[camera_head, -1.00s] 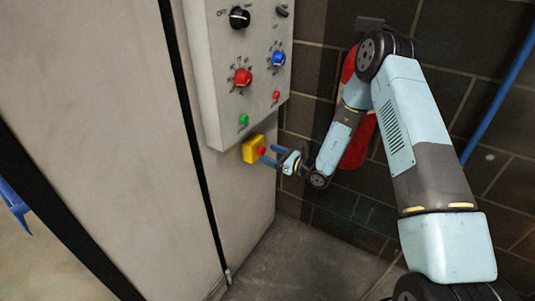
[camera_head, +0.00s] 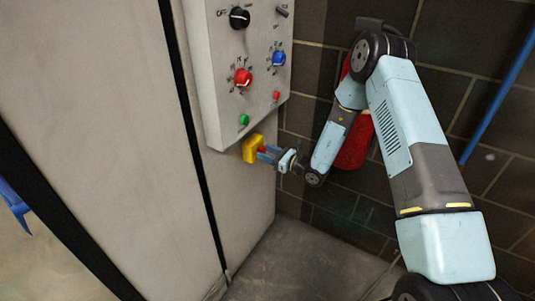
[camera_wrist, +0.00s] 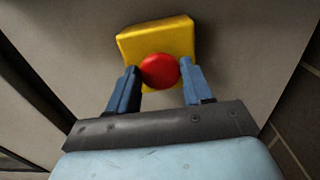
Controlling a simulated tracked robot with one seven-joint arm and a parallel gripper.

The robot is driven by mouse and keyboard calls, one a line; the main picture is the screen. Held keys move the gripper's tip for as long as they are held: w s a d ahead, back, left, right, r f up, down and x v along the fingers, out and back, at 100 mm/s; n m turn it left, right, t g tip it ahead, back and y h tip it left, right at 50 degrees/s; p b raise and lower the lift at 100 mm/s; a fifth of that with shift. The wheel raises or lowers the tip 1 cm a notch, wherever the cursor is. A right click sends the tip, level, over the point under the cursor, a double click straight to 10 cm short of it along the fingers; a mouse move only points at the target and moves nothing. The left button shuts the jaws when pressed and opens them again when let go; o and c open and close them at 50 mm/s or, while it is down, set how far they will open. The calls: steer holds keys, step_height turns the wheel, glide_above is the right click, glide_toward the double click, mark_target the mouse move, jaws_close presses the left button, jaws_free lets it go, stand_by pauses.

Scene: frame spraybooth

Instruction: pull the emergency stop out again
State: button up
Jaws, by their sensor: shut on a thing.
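The emergency stop is a red round button (camera_wrist: 160,71) on a yellow box (camera_wrist: 155,38), fixed to the cabinet below the control panel. In the head view the yellow box (camera_head: 251,149) is at the middle, with the red button mostly hidden by the fingers. My gripper (camera_head: 264,153) reaches in from the right. In the wrist view my gripper (camera_wrist: 160,76) has one blue finger on each side of the red button, shut on it. Whether the button is pressed in or out cannot be told.
A grey control panel (camera_head: 208,70) with several knobs and a green button (camera_head: 244,119) is just above. A dark brick wall (camera_head: 305,60) with a red object (camera_head: 357,143) is behind my arm. The floor (camera_head: 290,262) below is clear.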

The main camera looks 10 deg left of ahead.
jaws_close()
steer(key=shift+v, duration=0.85)
steer(key=shift+w, duration=0.1)
steer(key=o, duration=0.8)
jaws_free()
steer(key=shift+o, duration=0.2)
steer(key=v, duration=1.3)
steer(key=shift+d, duration=0.4)
